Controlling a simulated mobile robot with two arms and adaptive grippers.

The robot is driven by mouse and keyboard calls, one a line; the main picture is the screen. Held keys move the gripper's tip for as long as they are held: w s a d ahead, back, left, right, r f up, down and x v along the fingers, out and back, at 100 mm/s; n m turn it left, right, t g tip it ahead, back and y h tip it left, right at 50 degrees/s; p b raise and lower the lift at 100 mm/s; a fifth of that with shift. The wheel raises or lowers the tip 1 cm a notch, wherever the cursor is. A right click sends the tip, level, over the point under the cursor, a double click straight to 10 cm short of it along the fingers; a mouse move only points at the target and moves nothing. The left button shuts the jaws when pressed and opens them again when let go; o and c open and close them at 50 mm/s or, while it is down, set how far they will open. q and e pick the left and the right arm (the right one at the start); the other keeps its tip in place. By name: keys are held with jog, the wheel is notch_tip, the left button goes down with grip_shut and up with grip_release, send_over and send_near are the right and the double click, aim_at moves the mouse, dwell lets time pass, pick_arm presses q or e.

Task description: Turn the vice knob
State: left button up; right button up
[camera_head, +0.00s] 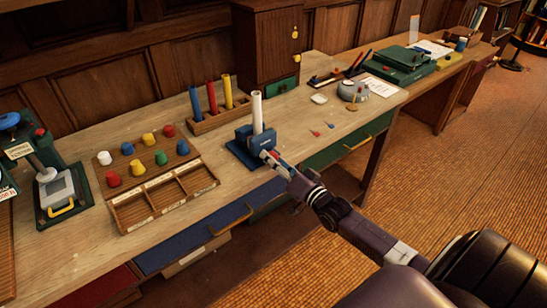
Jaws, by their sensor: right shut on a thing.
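The blue vice (241,152) stands on the wooden bench near its front edge, with a white cylinder (257,112) upright in its jaws. My right gripper (268,156) is at the front of the vice, at its lower right. It is shut on the vice knob, which is mostly hidden by the fingers. My right arm reaches in from the lower right. My left gripper is not in view.
A wooden rack (218,119) with coloured tubes stands behind the vice. Left of it are several coloured pegs and a compartment tray (128,216). A small wooden cabinet (262,45) stands at the back.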

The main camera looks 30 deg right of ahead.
jog(key=n+p, duration=0.1)
jog(key=n, duration=0.5)
jog(key=shift+f, duration=0.1)
jog(key=n, duration=0.4)
jog(key=shift+a, duration=0.1)
jog(key=n, duration=0.2)
jog(key=shift+n, duration=0.4)
jog(key=n, duration=0.5)
jog(key=shift+s+f, duration=0.1)
jog(key=shift+f, duration=0.05)
jog(key=n+b, duration=0.1)
jog(key=n, duration=0.3)
jog(key=shift+n+b, duration=0.65)
jog(key=shift+n, duration=0.85)
jog(key=o, duration=1.2)
jog(key=shift+c, duration=0.2)
